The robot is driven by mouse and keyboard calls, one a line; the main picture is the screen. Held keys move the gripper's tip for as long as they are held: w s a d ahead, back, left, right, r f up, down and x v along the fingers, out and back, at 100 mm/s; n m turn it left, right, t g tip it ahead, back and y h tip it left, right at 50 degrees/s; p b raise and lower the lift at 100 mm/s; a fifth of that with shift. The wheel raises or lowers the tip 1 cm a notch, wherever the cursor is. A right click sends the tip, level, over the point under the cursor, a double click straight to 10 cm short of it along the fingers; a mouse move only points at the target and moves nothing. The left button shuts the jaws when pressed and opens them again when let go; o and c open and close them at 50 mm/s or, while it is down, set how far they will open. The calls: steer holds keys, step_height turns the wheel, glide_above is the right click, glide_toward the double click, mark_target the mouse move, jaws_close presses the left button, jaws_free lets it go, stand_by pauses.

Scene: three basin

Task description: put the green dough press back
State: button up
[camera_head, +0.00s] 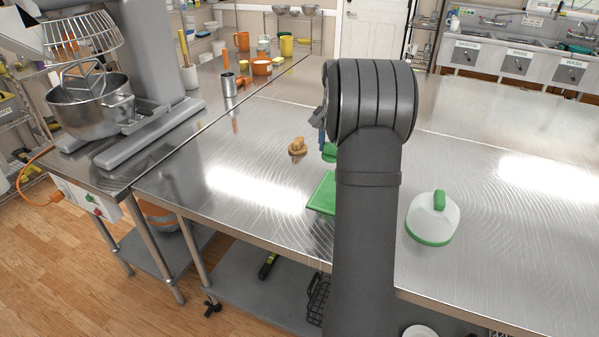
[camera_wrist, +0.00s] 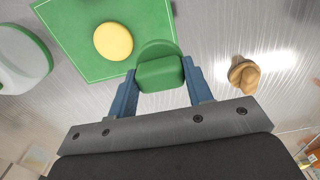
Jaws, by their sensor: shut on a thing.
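The green dough press (camera_wrist: 160,73) is between the blue fingers of my gripper (camera_wrist: 160,77) in the wrist view; a block-like handle and a rounded base show. My gripper is shut on its handle. In the head view, only a small part of the green press (camera_head: 329,152) shows beside my arm, below the gripper's blue finger (camera_head: 319,120). My arm hides the rest. I cannot tell whether the press touches the table. A green mat (camera_wrist: 78,40) with a flat yellow disc (camera_wrist: 113,41) lies beside the press. The mat (camera_head: 322,194) is partly hidden in the head view.
A brown lump (camera_head: 297,146) sits on the steel table, left of the press. A white tool with green handle and rim (camera_head: 433,218) stands to the right. A mixer (camera_head: 92,100) stands on the left counter. The table's right part is largely clear.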

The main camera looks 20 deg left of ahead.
steer(key=a+f, duration=0.2)
steer(key=a, duration=0.1)
steer(key=a+f, duration=0.2)
steer(key=a, duration=0.2)
steer(key=a+f, duration=0.2)
steer(key=a, duration=0.1)
steer(key=shift+w+a+f, duration=0.15)
steer(key=shift+a, duration=0.1)
steer(key=shift+f, duration=2)
steer(key=shift+f, duration=0.1)
steer(key=o, duration=1)
steer(key=shift+f, duration=0.1)
steer(key=shift+o, duration=0.2)
step_height(320, 180, up, 12)
steer(key=shift+r, duration=0.2)
